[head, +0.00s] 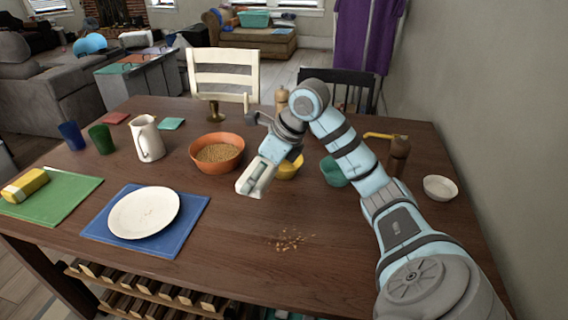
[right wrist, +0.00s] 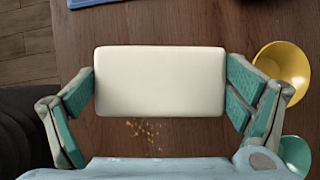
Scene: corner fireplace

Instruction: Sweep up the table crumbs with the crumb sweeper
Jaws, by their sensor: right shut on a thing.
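The crumb sweeper (head: 250,184) is a cream-white rounded block. My right gripper (head: 265,170) is shut on it and holds it above the dark wooden table (head: 235,235). In the right wrist view the sweeper (right wrist: 160,82) spans between the two teal-padded fingers. A patch of tan crumbs (head: 289,240) lies on the bare tabletop, in front of and to the right of the sweeper in the head view. Some crumbs (right wrist: 147,132) show just below the sweeper in the right wrist view. My left gripper is in neither view.
A white plate (head: 144,213) on a blue placemat (head: 190,222) lies to the left. An orange bowl (head: 217,152), a yellow bowl (head: 289,170) and a teal bowl (head: 335,172) stand behind. A white pitcher (head: 148,138) is at the back left. The table around the crumbs is clear.

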